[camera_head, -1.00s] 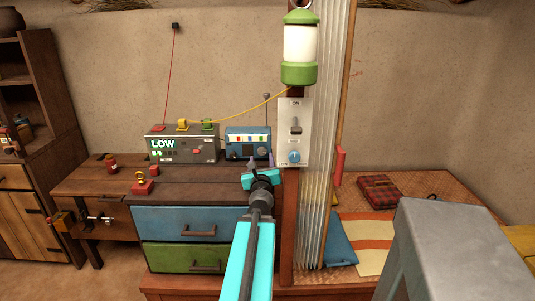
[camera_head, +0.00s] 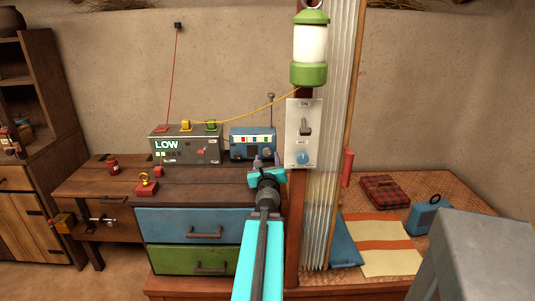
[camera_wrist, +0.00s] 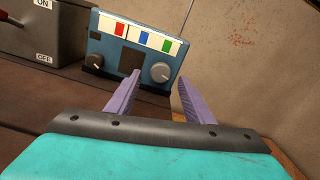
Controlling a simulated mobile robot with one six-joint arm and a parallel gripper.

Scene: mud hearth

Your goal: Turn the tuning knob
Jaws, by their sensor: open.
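A small blue radio (camera_head: 252,145) stands on the dark chest top, with red, blue and green panels and an antenna. In the wrist view the radio (camera_wrist: 117,55) shows a larger knob (camera_wrist: 160,72) on its right and a smaller knob (camera_wrist: 97,65) on its left; no lettering tells which tunes. My gripper (camera_head: 267,162) is open and empty in front of the radio's lower right. In the wrist view my gripper (camera_wrist: 158,76) has its purple fingers pointing at the radio, their tips on either side of the larger knob in the picture. Contact cannot be told.
A grey box (camera_head: 184,153) reading LOW stands left of the radio. A switch panel (camera_head: 303,155) with a blue knob is on the post to the right, beside a corrugated sheet (camera_head: 320,215). A red object with a yellow ring (camera_head: 147,187) sits left on the chest.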

